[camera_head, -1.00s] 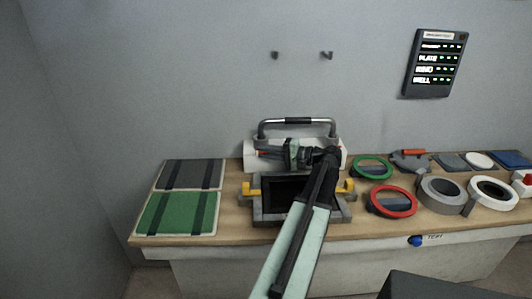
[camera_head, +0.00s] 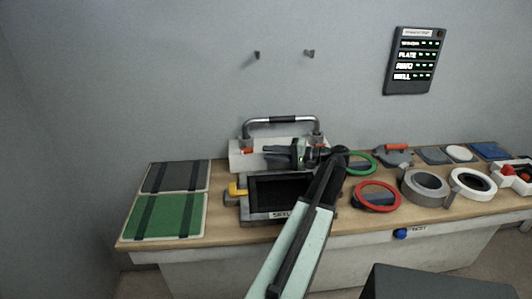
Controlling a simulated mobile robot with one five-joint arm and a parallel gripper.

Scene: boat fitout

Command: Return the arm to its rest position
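My arm (camera_head: 301,242) reaches up from the bottom of the head view and bends left at its wrist. My gripper (camera_head: 268,156) is at its end, dark and pointing left. It shows in front of the white block with the grey handle (camera_head: 283,121) and over the back edge of the dark framed tray (camera_head: 275,218). Nothing can be made out between the fingers, and their gap is too small to judge. The arm hides the tray's right side.
Grey (camera_head: 176,177) and green (camera_head: 165,215) panels lie on the bench at left. A red ring (camera_head: 377,196), a green ring (camera_head: 362,166), a grey roll (camera_head: 425,186) and a white roll (camera_head: 473,185) stand at right. A lit status panel (camera_head: 414,61) and two hooks (camera_head: 309,53) are on the wall.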

